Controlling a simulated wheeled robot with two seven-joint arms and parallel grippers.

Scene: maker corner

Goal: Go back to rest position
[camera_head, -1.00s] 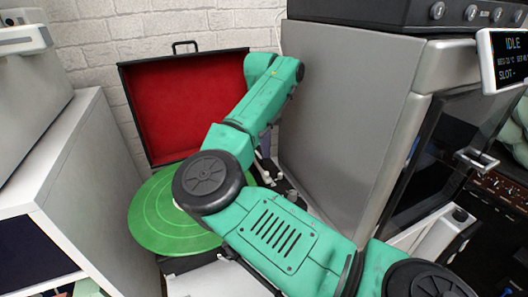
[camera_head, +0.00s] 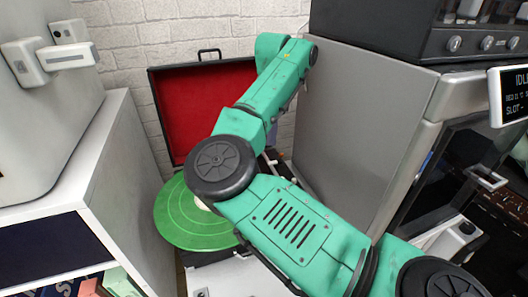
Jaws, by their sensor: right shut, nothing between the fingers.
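My right arm comes in from the lower right, bends at its black elbow joint, and its forearm reaches up toward the back wall. My right gripper (camera_head: 273,160) is mostly hidden behind the green forearm. A small part of it shows above the right edge of the record player, and it is shut and empty. I cannot tell whether it touches anything. My left gripper is out of view.
An open record player case with a red-lined lid (camera_head: 190,110) holds a green record (camera_head: 185,222), partly covered by my elbow. A grey machine (camera_head: 350,130) stands close right of my forearm. A white shelf unit (camera_head: 115,185) stands at left.

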